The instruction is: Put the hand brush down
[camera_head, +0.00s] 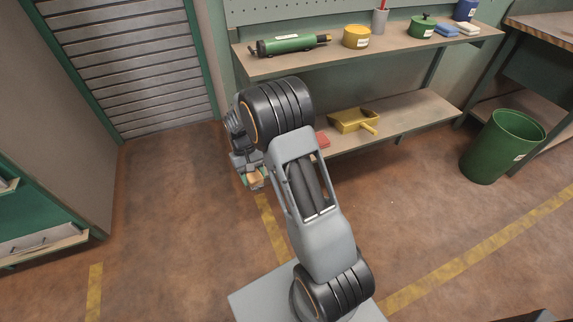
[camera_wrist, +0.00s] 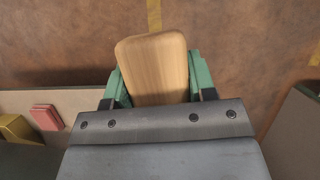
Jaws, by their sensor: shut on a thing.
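The hand brush shows as a pale wooden block with rounded corners (camera_wrist: 154,64) in the wrist view. My gripper (camera_wrist: 158,88) has its two green fingers closed on either side of the wood. In the head view my gripper (camera_head: 254,181) hangs over the floor left of the shelf unit, with a small bit of the wooden brush (camera_head: 256,180) showing. Bristles are not visible, and the rest of the brush is hidden behind the gripper body.
The lower shelf (camera_head: 400,120) holds a yellow dustpan (camera_head: 352,121) and a red block (camera_head: 322,140), with bare board to the right. The upper shelf (camera_head: 390,52) holds a green cylinder tool (camera_head: 290,44), tins and blue sponges. A green bin (camera_head: 500,148) stands at right.

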